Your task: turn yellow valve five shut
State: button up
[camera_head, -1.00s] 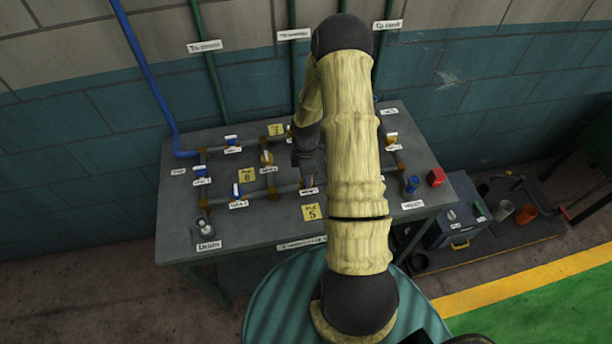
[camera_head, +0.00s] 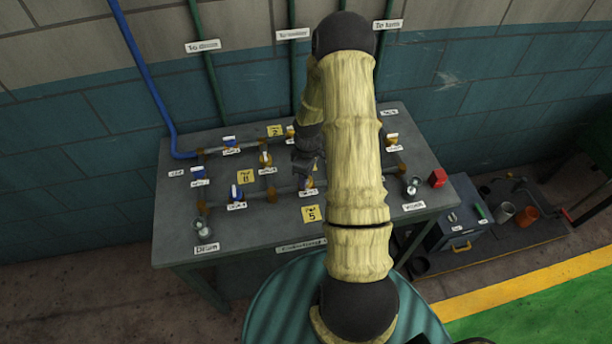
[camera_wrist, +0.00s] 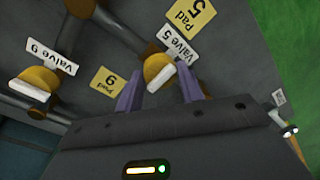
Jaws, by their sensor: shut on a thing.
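Valve five has a yellow handle with a pale flat edge (camera_wrist: 159,73). In the wrist view it sits between the two purple fingertips of my gripper (camera_wrist: 158,92), beside its white "Valve 5" label (camera_wrist: 180,45). My gripper is shut on this handle. In the head view my gripper (camera_head: 304,165) is low over the pipework, just behind the yellow "Pad 5" plate (camera_head: 311,214). My arm hides part of the bench there, and the handle's exact angle is hard to judge.
The grey bench (camera_head: 265,230) carries pipes and several valves, including a blue-handled one (camera_head: 235,193). Another yellow handle (camera_wrist: 38,80) is at the left in the wrist view. A red box (camera_head: 437,178) stands at the bench's right. Wall pipes rise behind.

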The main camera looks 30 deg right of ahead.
jog(key=shift+w+r, duration=0.1)
jog(key=o, duration=1)
jog(key=r+b, duration=0.1)
jog(key=r, duration=0.4)
jog(key=r+b, duration=0.1)
jog(key=r, duration=0.5)
jog(key=d+r+b, duration=0.1)
jog(key=r, duration=0.5)
jog(key=shift+w+r, duration=0.15)
jog(key=shift+w, duration=0.2)
jog(key=shift+a, duration=0.1)
jog(key=s+a+r+m+t, duration=0.1)
jog(key=s+a+m, duration=0.1)
jog(key=s+a, duration=0.2)
jog(key=s+a+r+m+t, duration=0.1)
jog(key=s+a+m, duration=0.2)
jog(key=s+a, duration=0.2)
jog(key=s+a+r+m+t, duration=0.1)
jog(key=s+a+m, duration=0.1)
jog(key=s+a, duration=0.2)
jog(key=shift+s+a+r+m+h, duration=0.1)
jog(key=shift+s+a+m+h, duration=0.1)
jog(key=shift+a, duration=0.25)
jog(key=shift+s+a+m+h, duration=0.1)
jog(key=shift+a+m, duration=0.1)
jog(key=shift+a, duration=0.2)
